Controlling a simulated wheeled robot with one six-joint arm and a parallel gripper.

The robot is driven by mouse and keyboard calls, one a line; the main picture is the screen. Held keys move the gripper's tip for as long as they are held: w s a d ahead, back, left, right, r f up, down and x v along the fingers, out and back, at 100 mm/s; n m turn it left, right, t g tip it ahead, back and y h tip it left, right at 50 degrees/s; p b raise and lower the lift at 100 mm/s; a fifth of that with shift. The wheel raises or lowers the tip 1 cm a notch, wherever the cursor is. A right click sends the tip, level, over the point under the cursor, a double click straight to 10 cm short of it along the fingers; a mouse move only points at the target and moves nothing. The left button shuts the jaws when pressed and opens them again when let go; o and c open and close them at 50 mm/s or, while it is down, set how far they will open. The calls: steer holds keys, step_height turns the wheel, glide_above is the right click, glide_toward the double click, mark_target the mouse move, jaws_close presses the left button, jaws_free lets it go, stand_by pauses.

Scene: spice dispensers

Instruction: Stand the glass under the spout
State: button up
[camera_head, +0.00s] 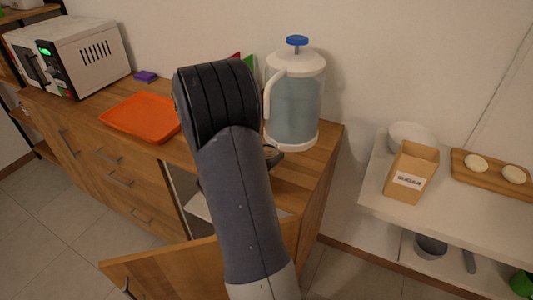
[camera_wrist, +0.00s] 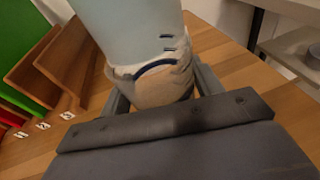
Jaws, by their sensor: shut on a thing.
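The dispenser (camera_head: 296,108) is a pale blue see-through jug with a white base, white lid and handle, and a blue knob. It stands upright on the wooden counter near its right end. In the wrist view its body (camera_wrist: 125,25) fills the top middle. My gripper (camera_wrist: 160,92) is shut on what looks like the clear glass (camera_wrist: 163,88), close in front of the dispenser's base. Wood shows through the glass, and a dark blue curved line crosses it. I cannot tell whether the glass touches the counter. The spout is not clear; my arm hides much in the head view.
An orange tray (camera_head: 140,118) and a microwave (camera_head: 72,55) are on the counter to the left. A cabinet door (camera_head: 185,268) stands open below. A white shelf at right holds a sugar box (camera_head: 411,172), a bowl (camera_head: 413,135) and a wooden board (camera_head: 490,186).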

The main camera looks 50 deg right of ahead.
steer(key=shift+f, duration=0.2)
steer(key=o, duration=1.1)
steer(key=shift+r, duration=0.2)
steer(key=shift+a+r, duration=0.1)
steer(key=shift+a, duration=0.05)
steer(key=v, duration=1.1)
steer(key=shift+a, duration=0.4)
steer(key=shift+o, duration=0.3)
